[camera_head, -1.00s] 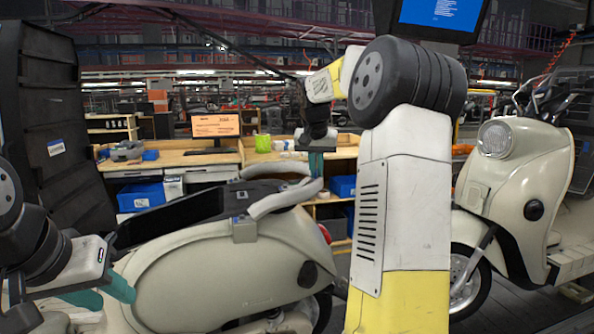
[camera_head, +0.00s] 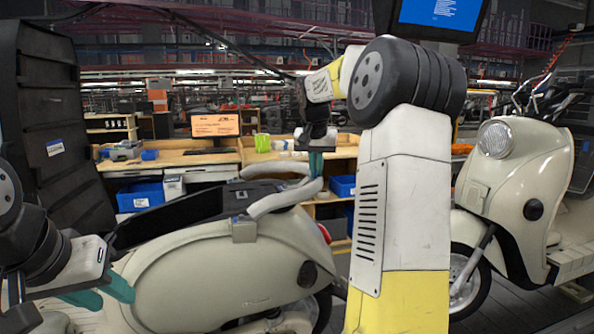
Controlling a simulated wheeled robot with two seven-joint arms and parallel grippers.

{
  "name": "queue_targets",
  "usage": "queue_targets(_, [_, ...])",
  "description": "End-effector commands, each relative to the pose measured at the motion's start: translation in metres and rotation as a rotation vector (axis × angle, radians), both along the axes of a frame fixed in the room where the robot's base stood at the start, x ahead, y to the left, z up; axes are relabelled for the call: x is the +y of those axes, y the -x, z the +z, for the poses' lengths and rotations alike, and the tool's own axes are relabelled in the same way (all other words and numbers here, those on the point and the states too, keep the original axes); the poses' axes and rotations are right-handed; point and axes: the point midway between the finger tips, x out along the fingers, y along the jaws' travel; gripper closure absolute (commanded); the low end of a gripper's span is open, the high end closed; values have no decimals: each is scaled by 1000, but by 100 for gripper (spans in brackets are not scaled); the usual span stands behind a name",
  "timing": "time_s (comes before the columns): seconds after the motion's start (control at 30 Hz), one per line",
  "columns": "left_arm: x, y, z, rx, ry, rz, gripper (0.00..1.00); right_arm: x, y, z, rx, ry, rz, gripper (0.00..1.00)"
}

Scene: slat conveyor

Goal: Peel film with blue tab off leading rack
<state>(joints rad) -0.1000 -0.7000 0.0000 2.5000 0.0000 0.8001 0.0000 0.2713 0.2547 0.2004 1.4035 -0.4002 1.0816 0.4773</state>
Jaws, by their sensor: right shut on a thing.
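The leading rack (camera_head: 275,203) is a pale grey tubular rail at the tail of the cream scooter (camera_head: 205,285) in front of me. My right gripper (camera_head: 316,166) points down at the far right end of the rack, with its teal fingers shut. What is between the fingers is too small to make out; neither the film nor its blue tab can be told clearly from the rack. My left gripper (camera_head: 98,297) is at the lower left, beside the scooter's body. Its teal fingers are apart and empty.
My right arm's forearm blocks the middle right of the view. A second cream scooter (camera_head: 520,185) stands at the right. Behind are a wooden workbench (camera_head: 205,158), a monitor (camera_head: 215,125) and a blue bin (camera_head: 141,197). A tall black panel (camera_head: 50,110) stands at the left.

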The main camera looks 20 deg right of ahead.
Motion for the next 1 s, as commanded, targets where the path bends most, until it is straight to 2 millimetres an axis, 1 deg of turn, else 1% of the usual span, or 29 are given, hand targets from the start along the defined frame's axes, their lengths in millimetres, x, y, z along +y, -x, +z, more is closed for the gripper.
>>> queue_targets(0.03, [0,0,0,0,0,0,64,2,7,-16,48,-10,-2,100])
queue_targets(0.5, [0,0,0,0,0,0,64,13,27,31,34,-7,5,100])
queue_targets(0.7, [0,0,0,0,0,0,64,17,35,48,32,-6,4,100])
queue_targets(0.83, [0,0,0,0,0,0,64,18,38,54,30,-6,4,100])
queue_targets(1.0, [0,0,0,0,0,0,64,18,38,54,30,-6,5,100])
